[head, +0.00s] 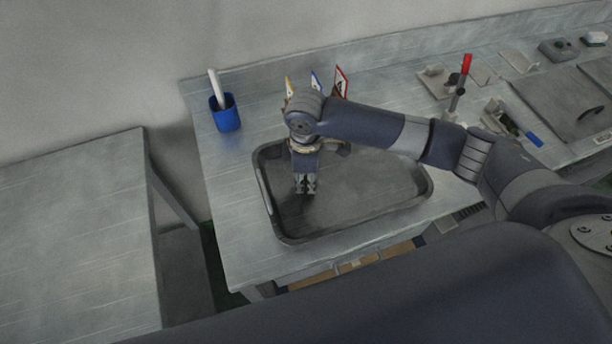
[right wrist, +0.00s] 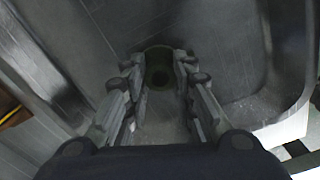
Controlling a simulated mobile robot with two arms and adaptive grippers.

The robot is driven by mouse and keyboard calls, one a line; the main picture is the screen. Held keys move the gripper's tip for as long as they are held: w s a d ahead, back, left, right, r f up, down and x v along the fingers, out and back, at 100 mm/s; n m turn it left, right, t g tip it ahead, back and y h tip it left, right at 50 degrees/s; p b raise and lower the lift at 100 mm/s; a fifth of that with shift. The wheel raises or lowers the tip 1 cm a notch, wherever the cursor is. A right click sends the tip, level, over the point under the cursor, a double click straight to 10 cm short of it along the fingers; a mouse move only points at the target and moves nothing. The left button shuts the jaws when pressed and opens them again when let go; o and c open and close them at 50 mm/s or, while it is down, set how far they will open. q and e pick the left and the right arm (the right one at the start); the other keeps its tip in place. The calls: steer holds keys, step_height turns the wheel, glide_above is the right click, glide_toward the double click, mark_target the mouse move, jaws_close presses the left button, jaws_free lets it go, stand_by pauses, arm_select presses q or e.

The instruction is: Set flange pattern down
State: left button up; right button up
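My right gripper (head: 306,188) points down over the left part of the dark tray (head: 405,207) on the bench. In the right wrist view its two fingers (right wrist: 159,75) stand apart. A small dark round piece with a hole, apparently the flange pattern (right wrist: 159,55), is between the fingertips. The fingertips are close to its sides, but I cannot tell whether they touch it. Whether it rests on the tray floor is also unclear. In the head view the piece cannot be made out at the fingertips. My left gripper is not in view.
A blue cup (head: 226,114) with a white stick stands left of the tray. Small coloured cards (head: 341,82) stand behind it. A red-handled tool (head: 461,83) and small grey parts are at the right. The tray's right part is clear. Another table (head: 80,235) is at left, across a gap.

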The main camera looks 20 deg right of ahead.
mark_target(306, 182)
steer(key=o, duration=0.4)
steer(key=shift+c, duration=0.2)
steer(key=shift+r, duration=0.1)
steer(key=shift+r, duration=0.25)
step_height(306, 182, up, 12)
steer(key=b, duration=0.2)
steer(key=shift+f, duration=0.15)
